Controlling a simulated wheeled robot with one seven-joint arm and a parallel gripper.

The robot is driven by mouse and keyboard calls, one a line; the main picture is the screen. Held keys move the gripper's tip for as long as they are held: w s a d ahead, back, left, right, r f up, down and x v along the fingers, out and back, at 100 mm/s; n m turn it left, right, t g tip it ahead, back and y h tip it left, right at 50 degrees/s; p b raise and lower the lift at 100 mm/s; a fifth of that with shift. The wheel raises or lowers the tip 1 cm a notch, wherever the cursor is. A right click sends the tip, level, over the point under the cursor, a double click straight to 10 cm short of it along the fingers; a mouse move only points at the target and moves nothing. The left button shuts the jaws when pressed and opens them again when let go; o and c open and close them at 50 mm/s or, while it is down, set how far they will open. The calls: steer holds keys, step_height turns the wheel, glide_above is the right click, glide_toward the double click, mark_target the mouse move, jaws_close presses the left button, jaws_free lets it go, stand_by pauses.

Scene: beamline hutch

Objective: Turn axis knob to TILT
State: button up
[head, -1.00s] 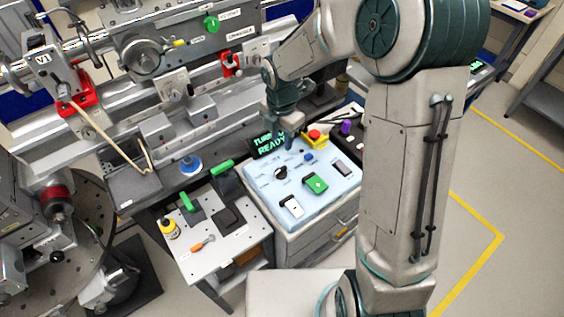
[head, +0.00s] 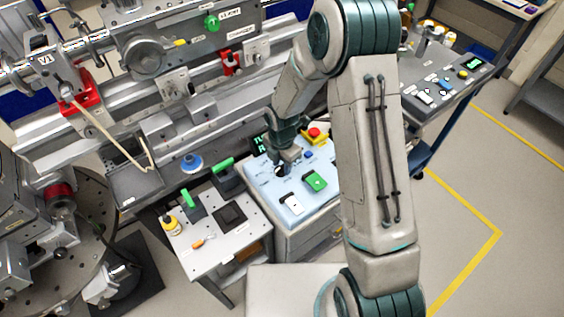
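The black axis knob (head: 280,172) sits on the light blue control panel (head: 267,191), left of the green button block. It is mostly hidden by my gripper, and its pointer and labels are too small to read. My gripper (head: 283,165) points down right over the knob, at or very near it. I cannot tell whether its fingers touch the knob or how far apart they are. A dark display (head: 262,143) with green text stands behind the panel, partly covered by my arm.
On the panel are a green block (head: 315,181), a white switch (head: 291,203), a blue button (head: 309,155) and a red emergency stop (head: 315,133). A small table (head: 209,258) with tools stands at left. A second console (head: 440,92) is at right. Beamline rails run behind.

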jaws_close()
steer(key=shift+m, duration=0.3)
steer(key=m+b, duration=0.3)
steer(key=m, duration=0.1)
steer(key=shift+f+b, duration=0.15)
steer(key=shift+b, duration=0.2)
steer(key=m+b, duration=0.2)
steer(key=m, duration=0.1)
steer(key=m+b, duration=0.1)
steer(key=m, duration=0.2)
steer(key=shift+s+m+b, duration=0.2)
steer(key=shift+m+b, duration=0.2)
steer(key=m+b, duration=0.3)
steer(key=m, duration=0.3)
steer(key=shift+s, duration=0.15)
steer(key=m+b, duration=0.1)
steer(key=m, duration=0.2)
steer(key=m+b, duration=0.1)
steer(key=m, duration=0.2)
steer(key=shift+a+r, duration=0.15)
steer(key=shift+r, duration=0.05)
steer(key=shift+m, duration=0.3)
